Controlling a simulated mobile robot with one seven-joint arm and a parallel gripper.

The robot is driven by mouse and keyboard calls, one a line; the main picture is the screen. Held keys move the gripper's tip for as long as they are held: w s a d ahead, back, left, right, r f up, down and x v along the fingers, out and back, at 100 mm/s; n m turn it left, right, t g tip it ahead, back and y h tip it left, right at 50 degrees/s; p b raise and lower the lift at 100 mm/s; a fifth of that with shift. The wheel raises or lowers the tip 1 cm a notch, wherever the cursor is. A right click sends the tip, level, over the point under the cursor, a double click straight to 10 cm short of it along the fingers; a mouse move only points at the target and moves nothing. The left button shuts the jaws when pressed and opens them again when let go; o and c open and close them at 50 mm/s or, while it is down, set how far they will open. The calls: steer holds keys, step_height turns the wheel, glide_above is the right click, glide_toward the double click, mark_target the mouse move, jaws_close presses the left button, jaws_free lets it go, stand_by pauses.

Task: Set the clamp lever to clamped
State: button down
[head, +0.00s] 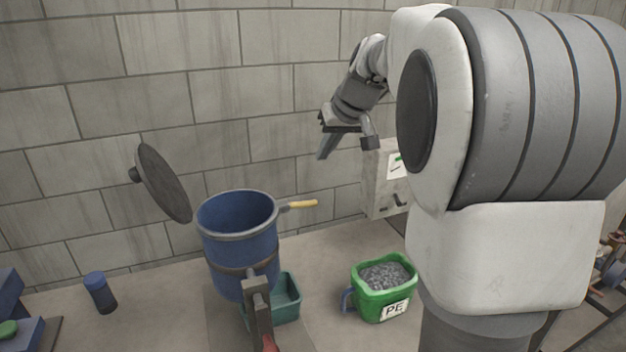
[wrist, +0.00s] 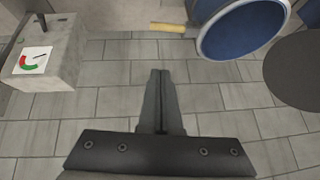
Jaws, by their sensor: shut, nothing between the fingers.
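A blue drum (head: 238,258) stands open with a band round its middle. A grey bar with a red end (head: 268,342) shows at its front, cut off by the lower edge of the head view. A handle with a yellow grip (head: 303,204) sticks out right from the rim; the grip also shows in the wrist view (wrist: 168,27). I cannot tell for certain which of these is the clamp lever, nor its setting. My gripper (head: 322,156) is shut and empty, above and to the right of the drum, touching nothing. Its closed fingers show in the wrist view (wrist: 160,78).
A dark round lid (head: 163,183) is tilted at the drum's left. A grey box (head: 378,190) with a dial (wrist: 34,61) and small black lever is near the wall. A green PE bucket (head: 372,302) of grey granules, a teal bin (head: 288,302) and a blue cylinder (head: 99,292) stand nearby.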

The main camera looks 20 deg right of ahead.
steer(key=p, duration=0.1)
glide_above(312, 201)
step_height(312, 201, down, 8)
steer(key=shift+a+r, duration=0.1)
steer(key=f, duration=0.4)
steer(key=shift+s+a, duration=0.25)
steer(key=shift+s, duration=0.15)
steer(key=shift+f, duration=0.2)
